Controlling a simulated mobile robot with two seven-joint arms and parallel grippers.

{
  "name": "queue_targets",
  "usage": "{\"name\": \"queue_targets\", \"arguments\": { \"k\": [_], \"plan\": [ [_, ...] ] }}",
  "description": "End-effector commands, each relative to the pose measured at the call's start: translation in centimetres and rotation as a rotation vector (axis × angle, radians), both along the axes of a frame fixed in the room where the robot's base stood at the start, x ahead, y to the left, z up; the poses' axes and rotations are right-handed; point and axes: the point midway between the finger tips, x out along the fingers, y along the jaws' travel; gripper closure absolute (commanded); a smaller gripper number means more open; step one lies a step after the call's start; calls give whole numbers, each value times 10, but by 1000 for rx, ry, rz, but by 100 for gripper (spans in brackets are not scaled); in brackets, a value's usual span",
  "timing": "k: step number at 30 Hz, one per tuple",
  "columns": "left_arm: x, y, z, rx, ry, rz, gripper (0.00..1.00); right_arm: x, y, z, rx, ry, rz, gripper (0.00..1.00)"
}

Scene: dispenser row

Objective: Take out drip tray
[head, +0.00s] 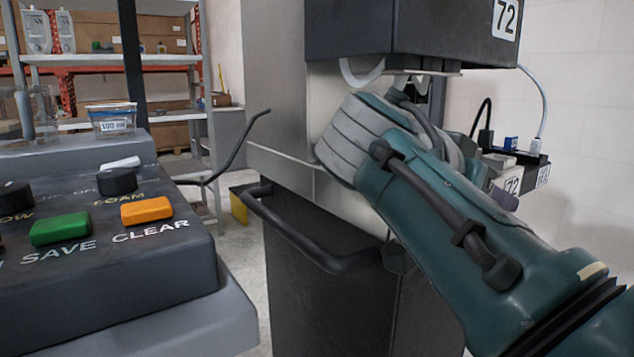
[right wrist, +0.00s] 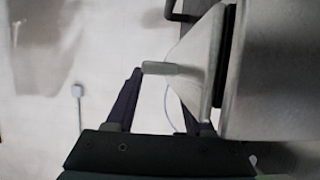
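The dispenser (head: 400,30) labelled 72 hangs at the upper middle of the head view. My right arm reaches in from the right and covers the area below its spout, so the drip tray cannot be made out there. My right gripper (right wrist: 166,95) shows two dark purple fingers spread apart in the right wrist view. A pale grey wedge-shaped part with a short tab (right wrist: 175,68), possibly the drip tray, lies at the fingers. The tab's left end is close to the left fingertip; I cannot tell if they touch. The right finger is partly hidden by the wedge. My left gripper is not in view.
A control panel (head: 95,270) with green and orange buttons stands at the left. A dark cabinet with a bar handle (head: 320,250) is below the dispenser. Shelves (head: 110,58) stand behind. Plugs and cables (head: 530,145) are at the right. Bare floor shows between panel and cabinet.

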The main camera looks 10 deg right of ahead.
Motion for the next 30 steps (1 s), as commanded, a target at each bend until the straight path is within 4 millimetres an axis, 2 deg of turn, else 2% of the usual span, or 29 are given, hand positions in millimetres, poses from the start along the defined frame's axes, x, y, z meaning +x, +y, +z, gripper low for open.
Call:
{"name": "queue_targets", "arguments": {
  "k": [2,13,30],
  "plan": [
    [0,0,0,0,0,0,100,0,0,0,0,0,0,57],
    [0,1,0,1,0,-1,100,0,0,0,0,0,0,99],
    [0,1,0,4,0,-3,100,1,0,3,-2,-7,0,100]
  ]
}}
